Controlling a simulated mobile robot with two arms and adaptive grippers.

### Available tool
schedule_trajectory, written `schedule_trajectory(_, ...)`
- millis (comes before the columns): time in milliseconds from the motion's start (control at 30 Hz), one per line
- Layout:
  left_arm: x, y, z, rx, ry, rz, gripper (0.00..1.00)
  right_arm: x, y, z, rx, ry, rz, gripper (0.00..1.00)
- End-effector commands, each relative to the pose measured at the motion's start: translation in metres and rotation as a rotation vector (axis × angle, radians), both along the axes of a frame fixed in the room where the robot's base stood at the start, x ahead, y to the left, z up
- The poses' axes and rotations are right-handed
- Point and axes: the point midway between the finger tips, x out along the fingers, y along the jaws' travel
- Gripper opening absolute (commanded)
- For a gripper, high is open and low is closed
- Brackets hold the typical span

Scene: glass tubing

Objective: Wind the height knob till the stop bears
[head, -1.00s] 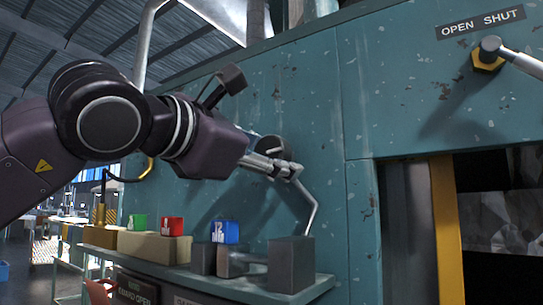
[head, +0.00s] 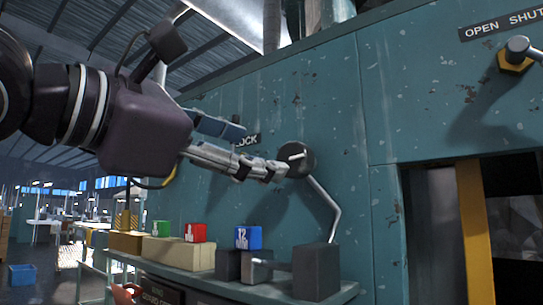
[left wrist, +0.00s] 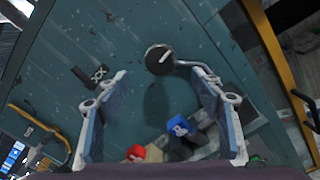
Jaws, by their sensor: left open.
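A dark round knob (head: 297,160) with a pale pin across its face sits on the teal wall. A pale bent rod (head: 328,203) runs down from beside it. I cannot tell which part is the stop. My right gripper is not in view.
Below, a shelf (head: 225,284) carries a red block (head: 195,232), a green block, a blue block (head: 247,238) and dark grey blocks (head: 316,271). A yellow post (head: 474,230) edges an opening at the right. A lever (head: 520,47) sits under an "OPEN SHUT" sign.

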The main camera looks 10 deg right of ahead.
Motion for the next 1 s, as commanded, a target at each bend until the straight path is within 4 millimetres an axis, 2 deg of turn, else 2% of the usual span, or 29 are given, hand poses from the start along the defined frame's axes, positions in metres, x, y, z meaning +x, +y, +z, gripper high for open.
schedule_trajectory(133, -0.008, 0.010, -0.001, 0.002, 0.001, 0.001, 0.60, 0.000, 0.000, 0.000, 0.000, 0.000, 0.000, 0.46)
schedule_trajectory(433, -0.009, 0.012, -0.001, 0.001, 0.001, 0.000, 0.60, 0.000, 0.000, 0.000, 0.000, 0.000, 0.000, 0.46)
schedule_trajectory(567, -0.009, 0.007, -0.007, -0.007, 0.018, -0.027, 0.60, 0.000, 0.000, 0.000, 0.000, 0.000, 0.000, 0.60)
schedule_trajectory(667, -0.012, -0.010, -0.024, -0.042, 0.072, -0.123, 0.60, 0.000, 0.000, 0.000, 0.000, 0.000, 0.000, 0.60)
schedule_trajectory(833, -0.034, -0.041, -0.060, -0.220, 0.257, -0.420, 0.60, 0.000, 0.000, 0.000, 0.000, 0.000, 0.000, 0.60)
schedule_trajectory(933, -0.047, -0.044, -0.069, -0.382, 0.385, -0.591, 0.60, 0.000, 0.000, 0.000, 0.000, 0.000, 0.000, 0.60)
schedule_trajectory(1000, -0.052, -0.039, -0.071, -0.512, 0.476, -0.694, 0.60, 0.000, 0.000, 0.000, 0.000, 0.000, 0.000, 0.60)
